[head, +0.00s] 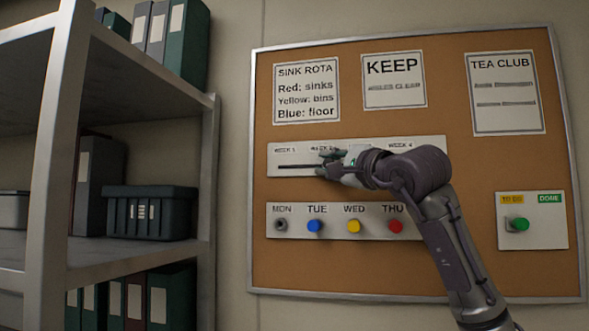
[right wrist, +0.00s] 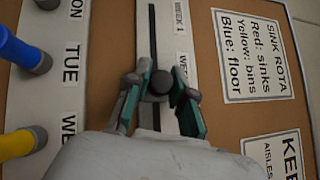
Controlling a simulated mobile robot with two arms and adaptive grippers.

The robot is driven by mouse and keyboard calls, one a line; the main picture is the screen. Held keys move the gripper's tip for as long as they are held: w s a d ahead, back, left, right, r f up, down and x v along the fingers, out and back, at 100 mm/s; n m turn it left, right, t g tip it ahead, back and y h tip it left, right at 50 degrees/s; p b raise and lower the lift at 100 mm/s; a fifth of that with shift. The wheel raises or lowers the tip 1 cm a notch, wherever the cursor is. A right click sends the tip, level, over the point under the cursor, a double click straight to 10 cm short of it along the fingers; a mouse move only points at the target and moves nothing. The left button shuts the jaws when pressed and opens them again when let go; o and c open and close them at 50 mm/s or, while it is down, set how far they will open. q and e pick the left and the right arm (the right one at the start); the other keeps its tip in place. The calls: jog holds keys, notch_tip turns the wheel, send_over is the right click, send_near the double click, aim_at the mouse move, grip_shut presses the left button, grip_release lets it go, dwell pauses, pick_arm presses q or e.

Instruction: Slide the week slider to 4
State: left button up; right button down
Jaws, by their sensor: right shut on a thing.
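The week slider panel (head: 440,150) is a pale strip across the cork board, with a dark slot along it. WEEK 1, part of WEEK 2 and WEEK 4 can be read; my right arm hides the part around WEEK 3. My right gripper (head: 332,162) is at the slot near WEEK 2. In the right wrist view, its green-padded fingers (right wrist: 157,90) are shut on the round dark slider knob (right wrist: 158,78), beside the partly hidden WEEK 2 label. The slot (right wrist: 153,35) runs from the knob towards WEEK 1. My left gripper is not in view.
Below the slider is a peg panel (head: 272,235) marked MON, TUE, WED, THU, with blue (head: 314,226), yellow (head: 353,226) and red (head: 395,226) pegs. A TO DO/DONE panel (head: 545,232) is at right. Notices hang above. A metal shelf (head: 208,200) stands left.

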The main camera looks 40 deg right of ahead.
jog(key=s+d, duration=0.9)
jog(key=s, duration=0.1)
jog(key=shift+s+p, duration=0.35)
jog(key=shift+p, duration=0.1)
jog(key=shift+d+f, duration=0.1)
jog(key=shift+d, duration=0.05)
jog(key=c, duration=1.3)
grip_release()
jog(key=shift+s, duration=0.1)
jog(key=o, duration=0.3)
jog(key=shift+s+d, duration=0.2)
jog(key=shift+v, duration=5.95)
